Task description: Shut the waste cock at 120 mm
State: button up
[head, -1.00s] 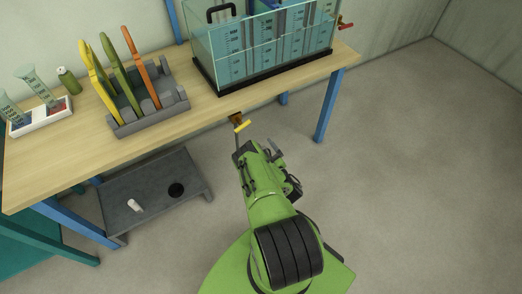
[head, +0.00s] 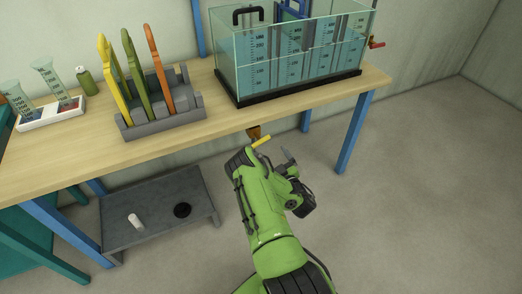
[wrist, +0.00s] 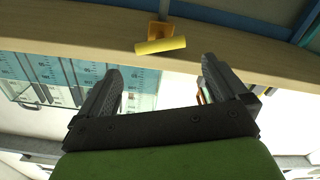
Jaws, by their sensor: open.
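A yellow handle (head: 261,142) on a brown-orange fitting (head: 253,131) sits at the bench's front edge, below the tank; I take it for the waste cock. In the wrist view the yellow handle (wrist: 160,45) lies nearly crosswise, slightly tilted, on its orange fitting (wrist: 159,30). My gripper (wrist: 161,68) is open and empty, its fingers apart on either side of the handle's line, with the handle beyond the tips. In the head view my gripper (head: 265,160) is just below the handle. The glass tank (head: 300,55) holds bluish water behind marked scales; the exact level is too small to read.
A red-handled tap (head: 376,44) sticks out at the tank's right end. A grey rack (head: 160,122) of coloured paddles and a white tray (head: 50,115) with measuring glasses stand on the bench (head: 205,135). A low grey shelf (head: 155,225) is below. The floor at right is clear.

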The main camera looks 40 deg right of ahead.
aim_at(262, 142)
jog(key=b+x, duration=0.2)
jog(key=x, duration=0.8)
jog(key=shift+w, duration=0.25)
jog(key=c, duration=0.8)
jog(key=shift+s+r+m+p, duration=0.1)
jog(key=shift+r+m+p, duration=0.15)
jog(key=shift+m+p, duration=0.6)
jog(key=shift+f+m+p, duration=0.1)
jog(key=shift+m+p, duration=0.75)
jog(key=shift+p, duration=0.25)
jog(key=shift+f+m, duration=0.2)
jog(key=shift+m, duration=0.2)
